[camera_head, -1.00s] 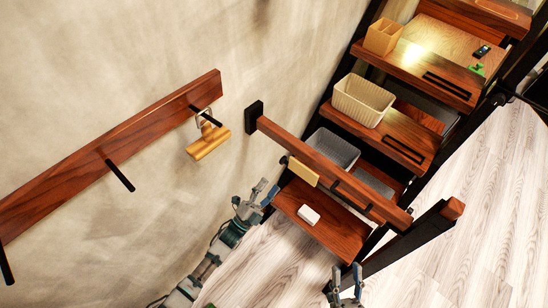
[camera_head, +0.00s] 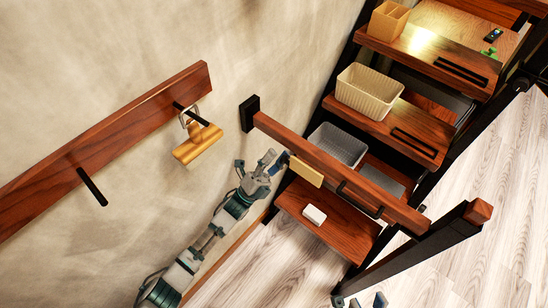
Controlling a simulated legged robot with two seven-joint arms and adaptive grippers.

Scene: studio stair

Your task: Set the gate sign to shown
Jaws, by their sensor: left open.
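The gate is a reddish wooden bar (camera_head: 335,172) running from a black wall bracket to a dark post. The gate sign (camera_head: 306,171), a small pale yellow plate, sits on the near side of the bar, toward its wall end. My left gripper (camera_head: 274,163) is open and empty just left of the sign, close to its left edge; I cannot tell whether they touch.
A wall rail (camera_head: 120,140) with dark pegs holds a hanging wooden-handled item (camera_head: 198,143). Behind the bar, stair treads carry a white block (camera_head: 314,215), a grey basket (camera_head: 338,145), a cream basket (camera_head: 368,92) and a wooden box (camera_head: 388,20). The gate post (camera_head: 440,236) stands at right.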

